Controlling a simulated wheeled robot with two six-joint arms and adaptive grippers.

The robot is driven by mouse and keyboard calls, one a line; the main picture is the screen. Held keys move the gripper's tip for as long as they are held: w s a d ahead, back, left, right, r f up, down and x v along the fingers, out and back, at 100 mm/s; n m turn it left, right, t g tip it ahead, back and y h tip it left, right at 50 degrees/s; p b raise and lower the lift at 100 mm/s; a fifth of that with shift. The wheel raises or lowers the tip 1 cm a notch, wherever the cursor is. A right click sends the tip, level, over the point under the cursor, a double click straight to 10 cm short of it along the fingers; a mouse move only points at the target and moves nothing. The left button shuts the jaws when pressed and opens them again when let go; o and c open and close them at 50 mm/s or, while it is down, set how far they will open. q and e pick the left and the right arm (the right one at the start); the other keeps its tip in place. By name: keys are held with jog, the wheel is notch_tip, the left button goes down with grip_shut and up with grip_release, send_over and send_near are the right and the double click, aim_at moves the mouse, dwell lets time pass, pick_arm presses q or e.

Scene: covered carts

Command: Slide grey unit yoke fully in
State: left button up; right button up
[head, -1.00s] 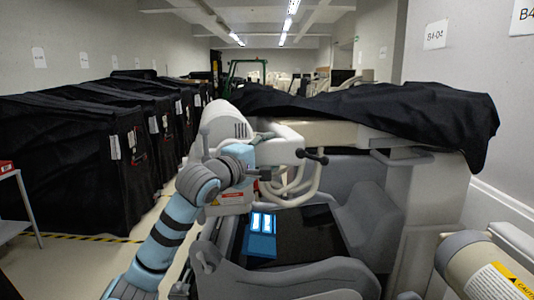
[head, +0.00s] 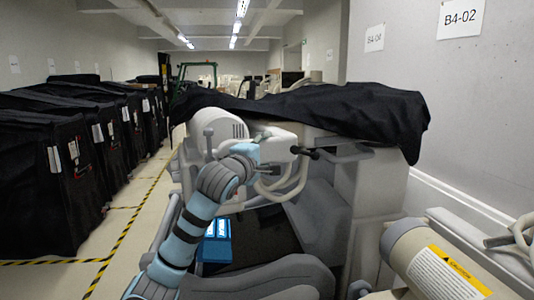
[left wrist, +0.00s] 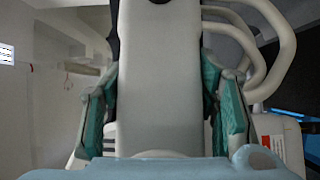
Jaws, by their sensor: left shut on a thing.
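The grey unit (head: 226,127) is a pale rounded housing above a grey chair-like machine. Its light arm or yoke (head: 283,142) reaches right to a black handle (head: 312,154), close to the machine's tall grey post (head: 372,195). My left gripper (head: 262,160) is at the yoke, partly hidden by my wrist. In the left wrist view its green-lined fingers (left wrist: 163,105) stand on both sides of a pale bar (left wrist: 160,60) and grip it. Whether the yoke touches the post is hidden. My right gripper is out of view.
A black cover (head: 330,105) drapes over the machine's top. Pale hoses (head: 285,185) hang below the yoke, above a blue box (head: 215,243). Black covered carts (head: 45,180) line the left, beside a striped aisle.

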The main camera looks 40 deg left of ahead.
pick_arm(q)
jog(key=o, duration=1.4)
jog(key=shift+o, duration=1.4)
jog(key=shift+s, duration=0.15)
jog(key=shift+s+a, duration=0.1)
jog(key=shift+s, duration=0.1)
jog(key=v, duration=0.7)
